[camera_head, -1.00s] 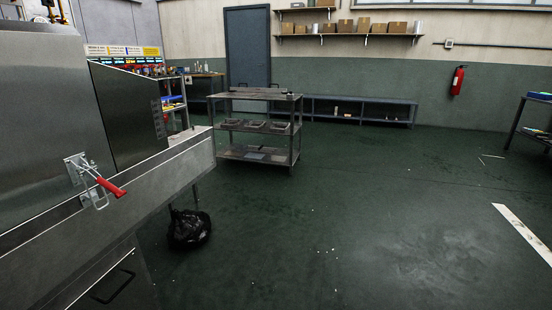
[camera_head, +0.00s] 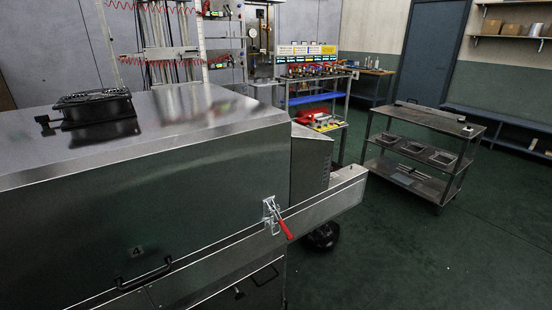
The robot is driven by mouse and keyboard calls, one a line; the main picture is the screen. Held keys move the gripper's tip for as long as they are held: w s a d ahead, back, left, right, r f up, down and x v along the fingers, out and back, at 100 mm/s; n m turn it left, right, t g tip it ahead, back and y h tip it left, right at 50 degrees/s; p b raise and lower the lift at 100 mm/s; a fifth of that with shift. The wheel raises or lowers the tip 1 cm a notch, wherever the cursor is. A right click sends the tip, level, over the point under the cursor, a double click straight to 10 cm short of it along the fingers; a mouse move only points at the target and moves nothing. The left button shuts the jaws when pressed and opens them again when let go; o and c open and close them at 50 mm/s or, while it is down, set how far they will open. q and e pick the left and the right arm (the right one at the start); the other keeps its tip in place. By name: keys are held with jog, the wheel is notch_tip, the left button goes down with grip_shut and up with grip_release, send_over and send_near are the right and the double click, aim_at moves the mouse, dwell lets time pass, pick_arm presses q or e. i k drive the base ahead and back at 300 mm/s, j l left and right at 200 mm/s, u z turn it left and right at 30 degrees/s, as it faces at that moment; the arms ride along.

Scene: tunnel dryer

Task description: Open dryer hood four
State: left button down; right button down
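Dryer hood four (camera_head: 190,210) is a large brushed-metal box on the left of the head view, marked with a "4". It rests down on the dryer's lower body, with a thin seam along its bottom edge. A black handle (camera_head: 143,277) is on its front face, low down. A toggle latch (camera_head: 273,216) with a red grip sits at the hood's lower right corner, its red end pointing down and right. Neither of my grippers shows in the head view.
A metal shelf cart (camera_head: 425,122) stands at the right, with trays on its middle shelf. A black bag (camera_head: 323,237) lies on the floor by the dryer's end. A bench with a blue shelf (camera_head: 318,97) stands behind. The green floor in front is clear.

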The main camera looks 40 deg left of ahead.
aim_at(87, 212)
jog(key=u, duration=2.4)
